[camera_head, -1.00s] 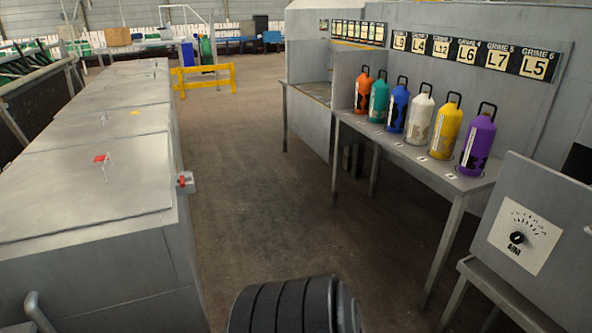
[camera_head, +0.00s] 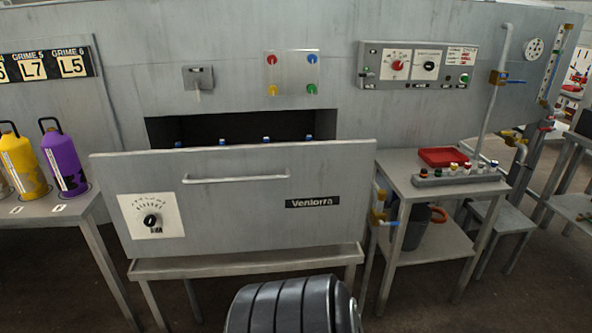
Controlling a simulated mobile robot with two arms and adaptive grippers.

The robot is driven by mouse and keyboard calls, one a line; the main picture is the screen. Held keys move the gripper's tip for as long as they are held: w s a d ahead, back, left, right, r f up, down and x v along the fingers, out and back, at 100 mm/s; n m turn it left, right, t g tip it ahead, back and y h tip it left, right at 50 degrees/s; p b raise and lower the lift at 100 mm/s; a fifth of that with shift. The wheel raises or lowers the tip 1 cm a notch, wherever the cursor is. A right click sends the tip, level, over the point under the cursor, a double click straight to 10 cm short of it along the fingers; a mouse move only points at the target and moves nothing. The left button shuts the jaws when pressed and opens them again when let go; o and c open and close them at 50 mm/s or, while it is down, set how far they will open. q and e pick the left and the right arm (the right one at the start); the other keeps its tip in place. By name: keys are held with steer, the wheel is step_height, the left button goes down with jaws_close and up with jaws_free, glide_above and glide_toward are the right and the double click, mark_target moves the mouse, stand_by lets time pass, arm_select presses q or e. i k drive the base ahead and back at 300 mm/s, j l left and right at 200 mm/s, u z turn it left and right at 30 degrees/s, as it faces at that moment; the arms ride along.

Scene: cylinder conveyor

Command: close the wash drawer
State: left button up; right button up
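The wash drawer (camera_head: 235,205) stands pulled out from the grey wall unit in the middle of the view. Its wide grey front has a long bar handle (camera_head: 236,179), a white dial plate (camera_head: 151,216) at lower left and a dark name label at right. Behind the top edge of the front is a dark opening (camera_head: 185,131) in the wall. Several small blue-topped items (camera_head: 266,139) show just above that edge; the rest of the inside is hidden. Neither of my grippers is in view.
A grey stand (camera_head: 245,264) is below the drawer. A table with yellow and purple cylinders (camera_head: 64,160) is close on the left. A side table (camera_head: 400,180) with a red tray (camera_head: 443,156) is close on the right. Colored buttons (camera_head: 291,73) are on the wall above.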

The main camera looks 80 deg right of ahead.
mark_target(215, 200)
steer(key=z, duration=2.25)
